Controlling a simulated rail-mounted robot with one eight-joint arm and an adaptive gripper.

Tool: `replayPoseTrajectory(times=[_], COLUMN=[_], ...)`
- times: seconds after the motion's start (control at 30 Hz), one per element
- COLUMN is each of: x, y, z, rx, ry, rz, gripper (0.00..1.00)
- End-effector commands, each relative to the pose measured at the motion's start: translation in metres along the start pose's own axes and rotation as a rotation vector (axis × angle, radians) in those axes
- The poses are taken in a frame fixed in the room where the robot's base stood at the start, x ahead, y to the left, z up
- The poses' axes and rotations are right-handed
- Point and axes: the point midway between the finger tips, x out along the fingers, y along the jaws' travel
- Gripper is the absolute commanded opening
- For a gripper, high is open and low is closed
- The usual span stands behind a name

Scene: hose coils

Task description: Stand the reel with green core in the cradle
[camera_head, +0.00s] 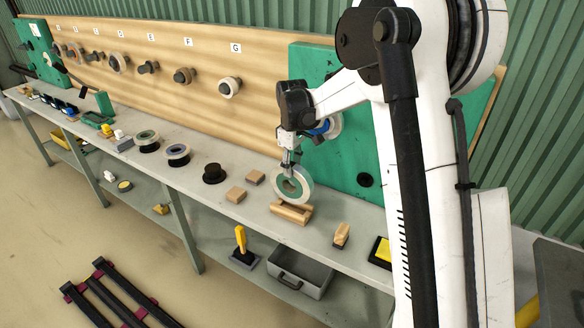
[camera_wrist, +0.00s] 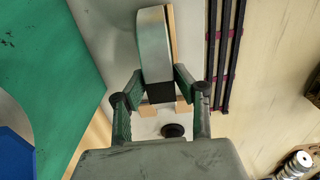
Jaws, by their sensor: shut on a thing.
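The reel with green core (camera_head: 306,188), with a pale grey rim, is upright in my gripper (camera_head: 289,168). Its lower edge overlaps the wooden cradle (camera_head: 291,214) in the head view; I cannot tell whether it rests in it or is just above. In the wrist view the reel's pale rim (camera_wrist: 153,45) runs away from my gripper (camera_wrist: 160,84), whose two green fingers are shut on a dark part of it. A strip of tan wood, likely the cradle (camera_wrist: 172,22), shows beside the reel there.
Two small wooden blocks (camera_head: 235,194) and a black flanged piece (camera_head: 213,173) lie left of the cradle. Two more reels (camera_head: 177,154) lie flat further left. A wooden wedge (camera_head: 341,235) stands to the right. A pegboard (camera_head: 200,70) backs the bench.

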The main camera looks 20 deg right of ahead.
Motion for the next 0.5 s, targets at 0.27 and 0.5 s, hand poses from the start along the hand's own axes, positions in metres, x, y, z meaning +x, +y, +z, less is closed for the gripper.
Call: replayPoseTrajectory(times=[0.27, 0.5], x=[-0.0002, 0.0032], y=[0.0001, 0.0001], z=[-0.0001, -0.0001], rx=[0.0, 0.0], ry=[0.0, 0.0], rz=[0.0, 0.0], gripper=[0.0, 0.0])
